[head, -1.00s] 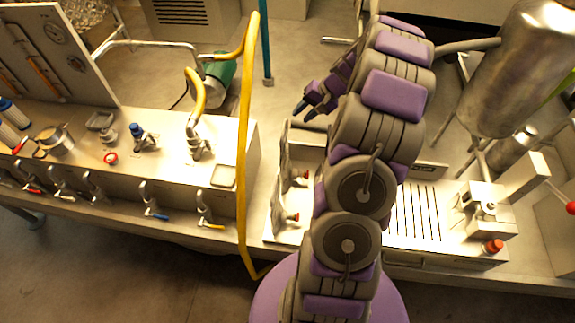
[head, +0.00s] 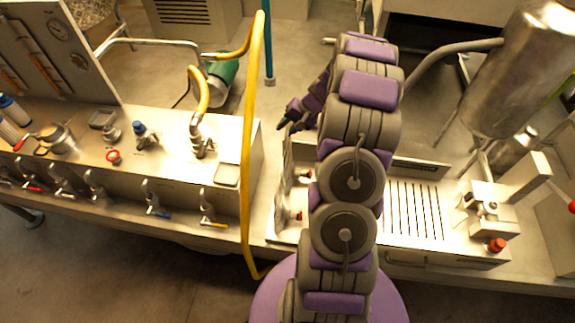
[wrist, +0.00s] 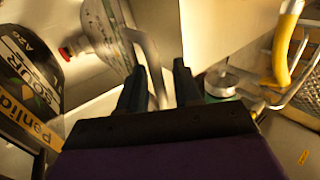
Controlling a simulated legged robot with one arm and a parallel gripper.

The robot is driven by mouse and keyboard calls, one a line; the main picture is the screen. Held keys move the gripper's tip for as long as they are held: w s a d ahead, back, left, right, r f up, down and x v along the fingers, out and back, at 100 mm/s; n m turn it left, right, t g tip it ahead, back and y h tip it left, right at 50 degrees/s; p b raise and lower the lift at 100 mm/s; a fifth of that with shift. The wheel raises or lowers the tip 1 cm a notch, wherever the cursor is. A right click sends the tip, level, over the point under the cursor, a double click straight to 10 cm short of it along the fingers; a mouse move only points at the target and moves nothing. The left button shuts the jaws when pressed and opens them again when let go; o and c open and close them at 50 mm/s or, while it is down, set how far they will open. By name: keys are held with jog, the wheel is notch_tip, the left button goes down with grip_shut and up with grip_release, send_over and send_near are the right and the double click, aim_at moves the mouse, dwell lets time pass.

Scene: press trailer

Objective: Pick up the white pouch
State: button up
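Nothing is visibly held; a curved metal pipe (wrist: 151,60) shows behind the gap. My arm hides part of the bench in the head view.
A yellow hose (head: 250,130) stands left of my arm, beside a bench with valves (head: 150,160). A slotted drain (head: 415,210) and a steel tank (head: 520,70) are at right. A dark round label (wrist: 25,65) and a yellow lettered strip (wrist: 30,120) show in the wrist view.

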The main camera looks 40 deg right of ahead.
jog(key=shift+c, duration=0.3)
jog(key=shift+d, duration=0.2)
jog(key=c, duration=0.4)
jog(key=shift+a, duration=0.1)
grip_shut()
